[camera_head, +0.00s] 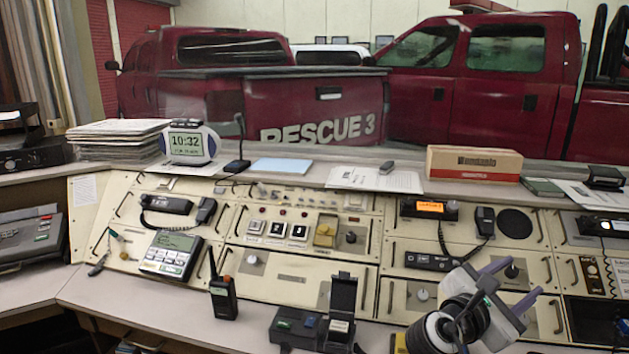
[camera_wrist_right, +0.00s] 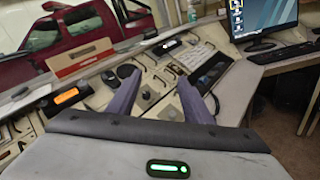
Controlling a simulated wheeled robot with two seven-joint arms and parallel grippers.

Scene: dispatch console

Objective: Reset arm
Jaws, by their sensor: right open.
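My right gripper (camera_head: 518,279) is at the lower right of the head view, over the right part of the cream console (camera_head: 300,268). Its two purple fingers are spread apart with nothing between them. The right wrist view shows the same open gripper (camera_wrist_right: 161,80), with a console panel and a dark knob (camera_wrist_right: 147,95) beyond the fingers. I cannot tell how far the fingertips are from the panel. My left gripper does not show in either view.
A handheld radio (camera_head: 223,297) stands on the front ledge beside a dark open-lidded unit (camera_head: 298,328). A desk phone (camera_head: 171,254) and a radio with an orange display (camera_head: 430,208) are on the console. A cardboard box (camera_head: 474,163), clock (camera_head: 190,144) and papers line the back shelf.

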